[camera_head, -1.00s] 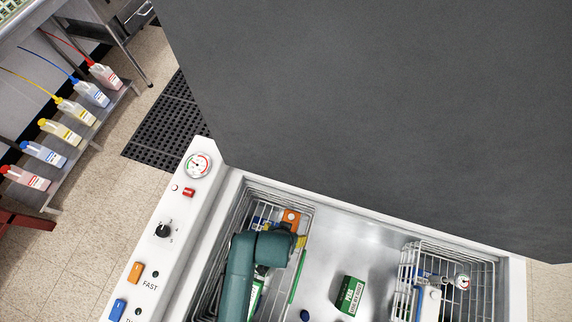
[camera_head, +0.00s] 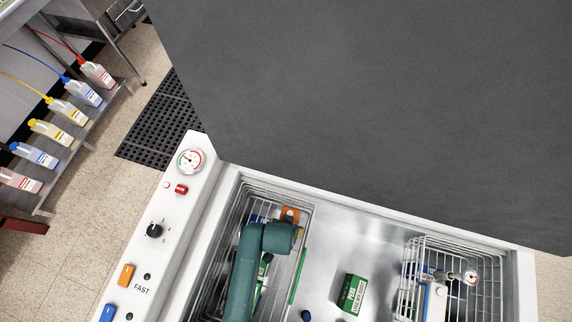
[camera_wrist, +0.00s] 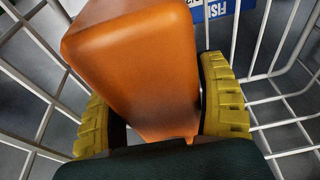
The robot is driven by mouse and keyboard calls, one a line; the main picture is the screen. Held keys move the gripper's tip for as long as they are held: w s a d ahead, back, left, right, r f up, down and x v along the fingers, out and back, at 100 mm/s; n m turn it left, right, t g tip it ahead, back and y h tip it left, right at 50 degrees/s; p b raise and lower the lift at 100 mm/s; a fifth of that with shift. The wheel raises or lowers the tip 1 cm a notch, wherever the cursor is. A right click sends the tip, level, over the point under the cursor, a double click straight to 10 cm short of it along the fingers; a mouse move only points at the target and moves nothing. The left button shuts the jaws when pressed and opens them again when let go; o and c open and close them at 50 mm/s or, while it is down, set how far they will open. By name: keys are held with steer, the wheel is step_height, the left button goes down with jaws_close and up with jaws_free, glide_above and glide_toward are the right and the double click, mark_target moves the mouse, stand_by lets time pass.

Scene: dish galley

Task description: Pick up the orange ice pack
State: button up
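The orange ice pack (camera_wrist: 130,60) fills the middle of the wrist view and stands between my gripper's two yellow fingers. In the head view its orange top (camera_head: 290,214) shows at the back of the left wire basket (camera_head: 310,232). My gripper (camera_wrist: 157,95) has its fingers spread on both sides of the pack. The right finger is close against the pack's side; a dark gap shows at the left finger. In the head view my arm hides the fingers and part of the pack.
A blue box (camera_wrist: 210,8) with white lettering lies beside the pack in the basket. A green peas box (camera_head: 352,293) lies on the chest's floor to the right. Another wire basket (camera_head: 440,245) stands at the right. Basket wires stand close around my gripper. A grey lid rises behind.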

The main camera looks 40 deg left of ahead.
steer(key=c, duration=0.8)
steer(key=shift+r, duration=0.15)
steer(key=shift+c, duration=0.2)
